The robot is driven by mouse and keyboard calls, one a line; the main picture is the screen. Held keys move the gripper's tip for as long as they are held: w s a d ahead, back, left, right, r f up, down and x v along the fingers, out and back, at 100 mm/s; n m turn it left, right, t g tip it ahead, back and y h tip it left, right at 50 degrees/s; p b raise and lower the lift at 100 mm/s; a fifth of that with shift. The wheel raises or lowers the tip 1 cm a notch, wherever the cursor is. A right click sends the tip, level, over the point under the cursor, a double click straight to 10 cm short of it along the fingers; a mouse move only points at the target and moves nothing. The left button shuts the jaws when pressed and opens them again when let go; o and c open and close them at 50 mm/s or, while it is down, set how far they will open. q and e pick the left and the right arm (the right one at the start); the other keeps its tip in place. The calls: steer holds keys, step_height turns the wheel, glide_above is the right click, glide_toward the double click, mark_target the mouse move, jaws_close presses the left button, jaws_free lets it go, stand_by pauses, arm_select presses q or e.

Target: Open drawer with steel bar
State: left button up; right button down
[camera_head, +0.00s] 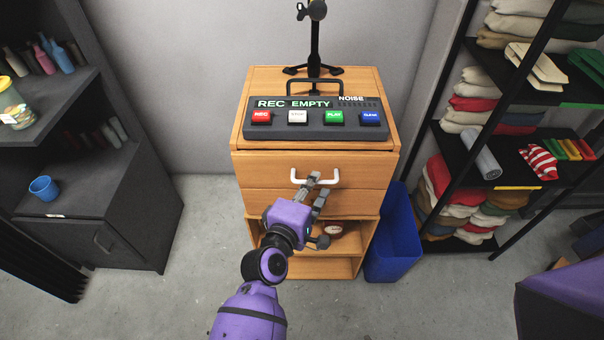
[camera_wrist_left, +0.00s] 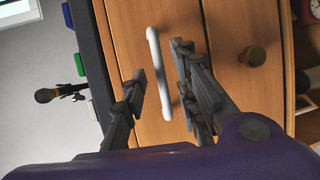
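The wooden cabinet (camera_head: 250,120) stands ahead against the wall. Its top drawer (camera_head: 262,165) looks closed and carries a pale steel bar handle (camera_head: 296,178), partly covered by my fingers in the head view. In the left wrist view the bar (camera_wrist_left: 156,75) lies in the gap between the fingers. My left gripper (camera_head: 319,184) is open at the drawer front, one finger on each side of the bar as its own camera (camera_wrist_left: 160,65) shows it. I cannot tell whether a finger touches the bar. My right gripper is not in view.
A lower drawer has a round knob (camera_wrist_left: 253,55). Open shelves below hold a ball (camera_head: 332,229). A device with coloured buttons (camera_head: 315,105) sits on top. A blue bin (camera_head: 397,240) stands right. Dark shelving flanks both sides. Floor at left front (camera_head: 190,240) is clear.

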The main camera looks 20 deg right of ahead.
arm_select(q)
steer(key=shift+x, duration=1.15)
steer(key=shift+c, duration=0.3)
jaws_close()
